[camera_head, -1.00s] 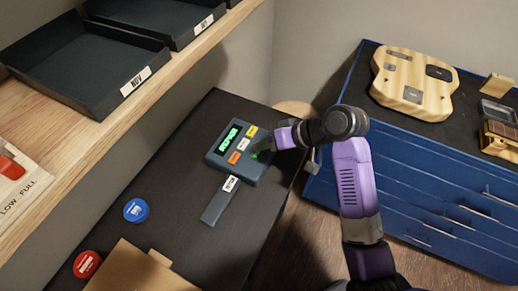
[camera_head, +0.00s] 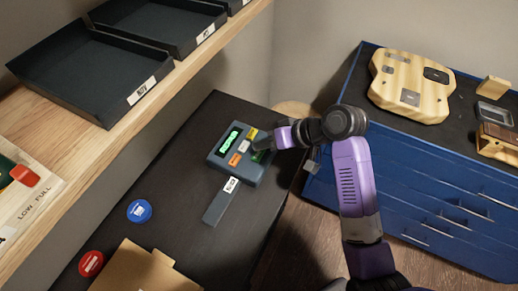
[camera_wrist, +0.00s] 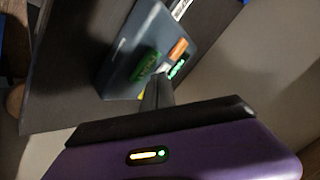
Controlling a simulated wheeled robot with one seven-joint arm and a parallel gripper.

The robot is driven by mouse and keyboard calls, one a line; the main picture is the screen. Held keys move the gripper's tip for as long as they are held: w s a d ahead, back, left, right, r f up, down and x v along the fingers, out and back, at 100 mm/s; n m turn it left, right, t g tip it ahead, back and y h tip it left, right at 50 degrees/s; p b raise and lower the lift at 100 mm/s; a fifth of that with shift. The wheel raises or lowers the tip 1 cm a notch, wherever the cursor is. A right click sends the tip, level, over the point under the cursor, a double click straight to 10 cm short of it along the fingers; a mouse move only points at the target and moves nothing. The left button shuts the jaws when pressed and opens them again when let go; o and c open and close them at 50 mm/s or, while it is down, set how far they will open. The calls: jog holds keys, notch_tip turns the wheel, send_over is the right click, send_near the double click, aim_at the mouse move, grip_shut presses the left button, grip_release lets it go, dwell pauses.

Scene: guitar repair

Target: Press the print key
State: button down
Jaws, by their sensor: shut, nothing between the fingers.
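A dark grey label device (camera_head: 218,163) lies on the black bench, with a lit green display (camera_head: 230,139). It has an orange key (camera_head: 235,160), a white key (camera_head: 244,147), a yellow key (camera_head: 252,133) and a dark green key (camera_head: 259,156). No key lettering is readable. My gripper (camera_head: 257,146) is shut and empty, its tips over the key area between the white, yellow and green keys. In the wrist view the shut fingers (camera_wrist: 160,88) reach the keys, beside the green key (camera_wrist: 146,66); the orange key (camera_wrist: 178,49) shows clear. I cannot tell whether the tips touch a key.
A labelled strip (camera_head: 222,202) extends from the device. A blue disc (camera_head: 139,211), a red disc (camera_head: 91,263) and a cardboard piece (camera_head: 145,270) lie nearer. A wooden shelf with dark trays (camera_head: 95,75) overhangs at left. A blue drawer cabinet (camera_head: 400,180) stands at right.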

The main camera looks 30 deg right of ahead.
aim_at(262, 154)
notch_tip(262, 154, up, 5)
jog(key=p, duration=0.5)
dwell(1.0)
